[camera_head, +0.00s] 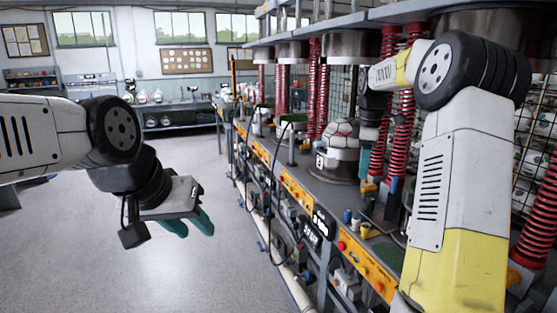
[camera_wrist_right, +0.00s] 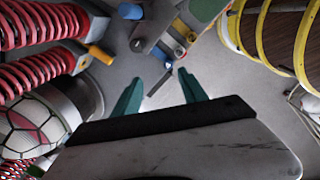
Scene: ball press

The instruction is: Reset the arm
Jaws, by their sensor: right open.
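My left gripper (camera_head: 190,228) hangs over bare floor at the left of the head view, with its two teal fingers apart and nothing between them. My right arm reaches in from the right of the head view, and its gripper (camera_head: 364,160) points down over the bench between red springs, right of the ball.
The long workbench (camera_head: 300,185) carries a row of presses with red springs (camera_head: 315,90) close to my right arm. Small blue and yellow parts (camera_wrist_right: 165,40) lie near the right fingers. The floor (camera_head: 130,270) at left is clear.

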